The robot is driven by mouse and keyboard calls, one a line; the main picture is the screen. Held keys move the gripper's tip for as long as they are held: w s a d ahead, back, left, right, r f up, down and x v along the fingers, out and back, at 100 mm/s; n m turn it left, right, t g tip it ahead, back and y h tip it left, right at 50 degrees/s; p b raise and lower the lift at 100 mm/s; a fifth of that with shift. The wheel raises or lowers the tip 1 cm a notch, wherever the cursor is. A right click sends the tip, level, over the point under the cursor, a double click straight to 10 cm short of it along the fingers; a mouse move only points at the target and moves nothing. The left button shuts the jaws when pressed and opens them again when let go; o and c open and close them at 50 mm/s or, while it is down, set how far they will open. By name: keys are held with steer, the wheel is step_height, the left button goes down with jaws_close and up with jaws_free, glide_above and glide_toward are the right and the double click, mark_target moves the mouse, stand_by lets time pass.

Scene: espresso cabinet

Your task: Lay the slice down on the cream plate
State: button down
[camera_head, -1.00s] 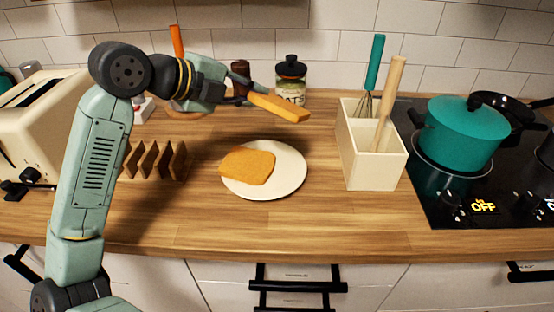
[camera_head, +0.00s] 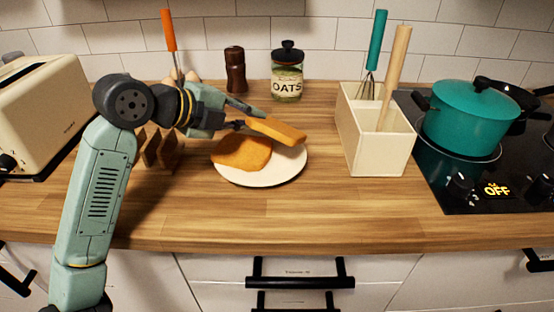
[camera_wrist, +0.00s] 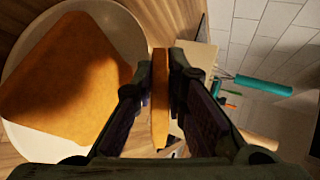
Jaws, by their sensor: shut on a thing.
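The cream plate (camera_head: 262,181) lies on the wooden counter, and its rim also shows in the wrist view (camera_wrist: 128,40). One golden-brown slice (camera_head: 241,151) lies flat on the left part of the plate; it fills much of the left of the wrist view (camera_wrist: 68,85). My gripper (camera_head: 243,122) is shut on another slice (camera_head: 277,130), gripping it near its left end in the head view. The held slice is over the plate's far right part, apparently just above it; any contact is hidden. In the wrist view the held slice (camera_wrist: 160,95) shows edge-on between the fingers.
A cream utensil box (camera_head: 376,140) stands right of the plate, with a whisk and a wooden handle rising from it. An oats jar (camera_head: 287,78) and a dark mill (camera_head: 235,70) stand behind. A toast rack (camera_head: 160,148) is at left. The counter in front is clear.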

steer(key=c, duration=1.8)
jaws_free()
steer(key=shift+p+v, duration=0.6)
steer(key=shift+v, duration=3.45)
steer(key=r+p, duration=0.1)
steer(key=r, duration=0.1)
steer(key=s+a+r+p, duration=0.1)
steer(key=r, duration=0.2)
steer(key=a+r+p, duration=0.1)
steer(key=r+p, duration=0.1)
steer(key=shift+s+r, duration=0.3)
steer(key=shift+s, duration=0.05)
